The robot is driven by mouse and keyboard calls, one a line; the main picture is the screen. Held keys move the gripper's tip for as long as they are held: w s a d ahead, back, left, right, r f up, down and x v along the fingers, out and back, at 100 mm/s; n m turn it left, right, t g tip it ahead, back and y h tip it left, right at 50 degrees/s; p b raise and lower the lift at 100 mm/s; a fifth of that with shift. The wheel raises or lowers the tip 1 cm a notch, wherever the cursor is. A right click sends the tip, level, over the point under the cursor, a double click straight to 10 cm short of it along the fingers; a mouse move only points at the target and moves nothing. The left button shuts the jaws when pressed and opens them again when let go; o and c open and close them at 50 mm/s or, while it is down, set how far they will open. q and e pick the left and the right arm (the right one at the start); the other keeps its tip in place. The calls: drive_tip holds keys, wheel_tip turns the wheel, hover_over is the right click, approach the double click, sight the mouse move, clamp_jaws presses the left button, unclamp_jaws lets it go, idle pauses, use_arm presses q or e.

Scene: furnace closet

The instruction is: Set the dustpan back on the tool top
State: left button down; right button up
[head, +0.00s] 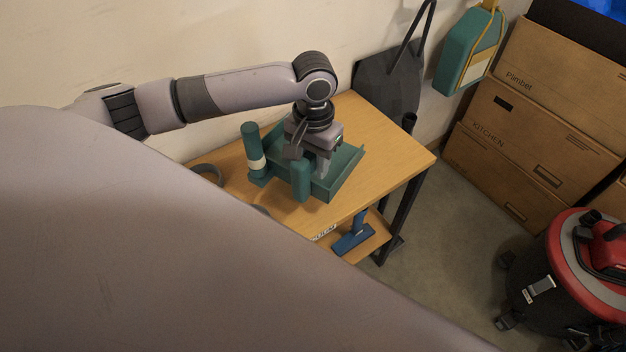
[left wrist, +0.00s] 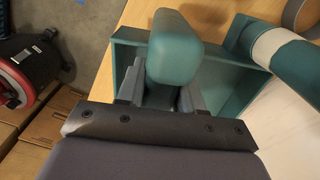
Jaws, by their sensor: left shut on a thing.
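The dustpan (head: 345,172) is teal, with a shallow open pan and a thick rounded handle. It is at the right part of the wooden tool top (head: 395,150), level or nearly so; I cannot tell whether it touches the wood or hangs just above it. My left gripper (head: 322,165) comes down from above and is shut on the dustpan's handle (head: 302,182). In the left wrist view the handle (left wrist: 175,45) sits between the fingers (left wrist: 160,95), with the pan (left wrist: 215,80) behind it. My right gripper is not in view.
A teal cylinder with a pale band (head: 254,148) stands close left of the dustpan. A grey ring (head: 207,173) lies farther left. A blue tool (head: 354,237) is on a lower shelf. A dark bag (head: 390,85), cardboard boxes (head: 545,95) and a red vacuum (head: 575,270) are to the right.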

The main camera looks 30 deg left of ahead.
use_arm(q)
drive_tip(key=shift+f, duration=3.15)
drive_tip(key=shift+f, duration=0.1)
drive_tip(key=c, duration=0.7)
unclamp_jaws()
drive_tip(key=shift+c, duration=0.2)
wheel_tip(320, 180, up, 12)
drive_tip(key=shift+r, duration=0.15)
